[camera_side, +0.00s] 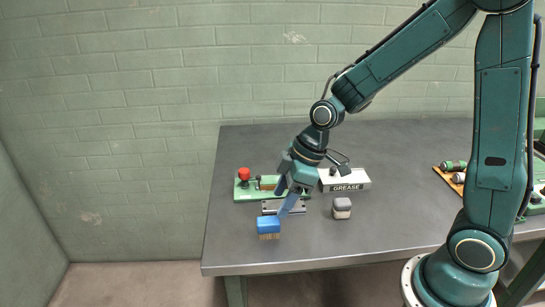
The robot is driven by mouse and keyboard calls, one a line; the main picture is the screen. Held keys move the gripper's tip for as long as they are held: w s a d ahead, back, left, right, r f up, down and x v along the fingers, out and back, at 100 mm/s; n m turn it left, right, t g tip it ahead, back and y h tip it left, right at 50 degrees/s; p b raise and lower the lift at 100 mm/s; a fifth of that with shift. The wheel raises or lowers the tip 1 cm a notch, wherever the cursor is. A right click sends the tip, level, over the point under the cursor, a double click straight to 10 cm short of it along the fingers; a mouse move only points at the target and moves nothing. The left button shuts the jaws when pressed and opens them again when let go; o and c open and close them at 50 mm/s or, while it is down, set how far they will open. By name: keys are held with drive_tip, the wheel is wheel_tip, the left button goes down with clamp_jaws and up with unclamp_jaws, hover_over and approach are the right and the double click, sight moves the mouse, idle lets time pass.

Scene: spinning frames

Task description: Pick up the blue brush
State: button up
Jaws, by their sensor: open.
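The blue brush (269,225) is at the front left of the grey table, with its blue head and tan bristles facing down.
A green board (246,192) with a red knob (243,173) lies behind the brush. A white GREASE box (350,181) and a small grey block (341,208) stand to the right. The table's front (300,256) is clear.

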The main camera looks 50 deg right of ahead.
sight(269, 220)
drive_tip(key=shift+x, duration=1.55)
drive_tip(key=shift+x, duration=2.6)
drive_tip(key=c, duration=1.1)
